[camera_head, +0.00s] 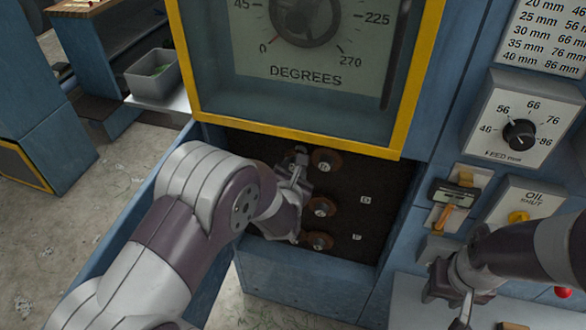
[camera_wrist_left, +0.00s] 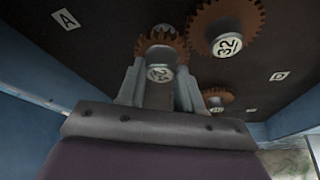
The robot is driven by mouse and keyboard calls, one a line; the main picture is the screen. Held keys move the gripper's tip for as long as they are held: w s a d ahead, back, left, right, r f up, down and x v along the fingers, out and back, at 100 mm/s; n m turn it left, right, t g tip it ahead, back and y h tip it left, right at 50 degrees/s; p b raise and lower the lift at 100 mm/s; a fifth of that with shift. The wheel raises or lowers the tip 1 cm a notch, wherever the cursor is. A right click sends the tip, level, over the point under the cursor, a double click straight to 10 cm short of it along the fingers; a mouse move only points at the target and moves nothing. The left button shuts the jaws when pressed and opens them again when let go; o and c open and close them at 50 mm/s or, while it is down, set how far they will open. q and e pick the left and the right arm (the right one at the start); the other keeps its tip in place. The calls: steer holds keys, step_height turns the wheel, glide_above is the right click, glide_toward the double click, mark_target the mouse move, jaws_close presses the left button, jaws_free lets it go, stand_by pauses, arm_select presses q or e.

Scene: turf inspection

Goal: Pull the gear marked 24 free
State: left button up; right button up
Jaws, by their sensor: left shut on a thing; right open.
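The brown toothed gear marked 24 (camera_wrist_left: 160,46) sits between the two fingers of my left gripper (camera_wrist_left: 158,92) in the left wrist view, its pale hub facing the camera. My left gripper is shut on it. In the head view my left gripper (camera_head: 296,168) is inside the dark recess below the dial window, and I cannot make out the 24 gear there. I cannot tell whether the gear is still on its shaft. My right gripper (camera_head: 462,308) is open and empty, at the lower right beside the control panel.
A gear marked 32 (camera_wrist_left: 227,32) is close beside the held gear. Plates A (camera_wrist_left: 66,19) and D (camera_wrist_left: 279,76) are on the back wall. The yellow-framed window (camera_head: 300,137) hangs above the recess. Side walls bound it.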

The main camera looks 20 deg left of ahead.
arm_select(q)
steer(key=shift+s+a, duration=0.1)
steer(key=shift+s, duration=2.3)
